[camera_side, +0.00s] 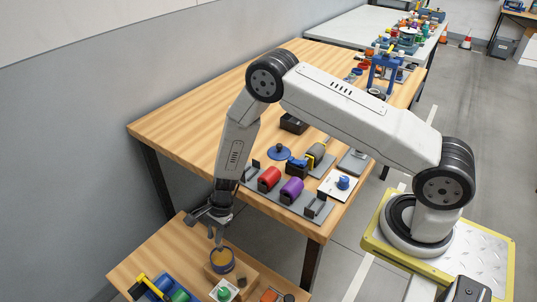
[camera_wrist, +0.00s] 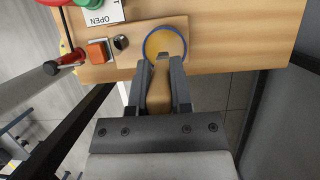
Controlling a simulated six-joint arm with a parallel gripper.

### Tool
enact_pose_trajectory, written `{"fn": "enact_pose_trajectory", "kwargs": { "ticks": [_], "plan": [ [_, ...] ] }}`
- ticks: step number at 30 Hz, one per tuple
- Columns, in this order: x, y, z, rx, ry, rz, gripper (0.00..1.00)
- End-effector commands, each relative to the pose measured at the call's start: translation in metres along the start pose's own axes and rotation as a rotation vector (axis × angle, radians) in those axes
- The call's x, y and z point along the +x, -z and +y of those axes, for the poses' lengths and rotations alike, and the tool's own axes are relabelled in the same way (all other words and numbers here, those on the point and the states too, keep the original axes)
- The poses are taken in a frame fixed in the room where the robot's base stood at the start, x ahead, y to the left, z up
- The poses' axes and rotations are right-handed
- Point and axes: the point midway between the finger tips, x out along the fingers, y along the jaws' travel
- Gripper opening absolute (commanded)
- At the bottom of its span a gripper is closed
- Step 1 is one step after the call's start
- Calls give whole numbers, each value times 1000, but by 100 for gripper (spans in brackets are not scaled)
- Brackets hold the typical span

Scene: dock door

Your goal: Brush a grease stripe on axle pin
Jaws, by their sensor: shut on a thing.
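My gripper (camera_side: 217,226) points down at the near wooden bench, just above a round tin (camera_side: 222,259) with a dark blue rim and yellow-tan contents. In the wrist view, my gripper (camera_wrist: 161,78) is shut on a tan, narrow piece (camera_wrist: 158,98), which looks like the brush handle. Its far end is mostly hidden by the fingers. The fingertips overlap the near rim of the tin (camera_wrist: 180,35) in that view; I cannot tell whether anything touches the grease. I cannot pick out the axle pin with certainty in either view.
The tin stands on a wooden block. Beside it are a white OPEN card (camera_wrist: 98,13) with a green button, an orange block (camera_wrist: 97,50) and a dark knob (camera_wrist: 121,42). A grey wall borders the left.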

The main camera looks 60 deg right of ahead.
Motion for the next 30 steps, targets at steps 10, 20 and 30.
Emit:
{"fn": "enact_pose_trajectory", "kwargs": {
  "ticks": [10, 20, 30],
  "plan": [
    [24, 10, 0, 0, 0, 1, 0],
    [31, 13, 0, 1, 1, 0, 0],
    [31, 13, 0, 1, 1, 0, 0]
  ]
}}
